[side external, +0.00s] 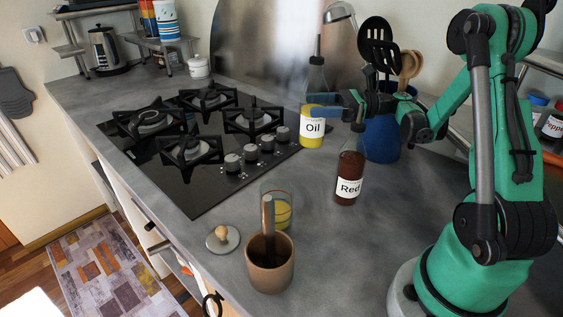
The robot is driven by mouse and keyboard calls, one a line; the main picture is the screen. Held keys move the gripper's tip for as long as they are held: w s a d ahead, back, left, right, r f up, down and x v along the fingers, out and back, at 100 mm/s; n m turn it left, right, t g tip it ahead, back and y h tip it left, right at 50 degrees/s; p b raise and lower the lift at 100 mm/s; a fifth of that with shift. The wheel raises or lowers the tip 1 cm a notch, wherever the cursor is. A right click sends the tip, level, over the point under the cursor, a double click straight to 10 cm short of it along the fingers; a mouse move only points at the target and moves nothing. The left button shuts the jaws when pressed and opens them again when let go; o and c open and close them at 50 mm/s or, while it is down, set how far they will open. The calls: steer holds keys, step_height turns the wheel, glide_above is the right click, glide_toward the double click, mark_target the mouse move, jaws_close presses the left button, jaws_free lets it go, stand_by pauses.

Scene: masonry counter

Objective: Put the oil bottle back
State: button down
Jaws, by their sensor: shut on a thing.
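The oil bottle (312,141) has a tall thin neck, a clear upper part and yellow oil below, with a white "Oil" label. It stands upright near the back right of the stove. My gripper (326,112) reaches in from the right, with its blue fingers shut on the bottle just above the label. The fingers hide part of the bottle's middle. I cannot tell whether its base touches the counter.
A red-brown bottle labelled "Red" (347,190) stands in front of my gripper. A blue utensil pot (381,142) is behind it. The stove (190,190) is left. A brown mortar (269,275), a glass (283,215) and a lid (222,240) are in front.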

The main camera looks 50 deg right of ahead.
mark_target(317, 145)
step_height(317, 145, down, 9)
jaws_free()
stand_by(0.5)
steer(key=shift+f, duration=0.25)
steer(key=v, duration=0.7)
steer(key=shift+s+d+f, duration=0.1)
steer(key=shift+d, duration=0.25)
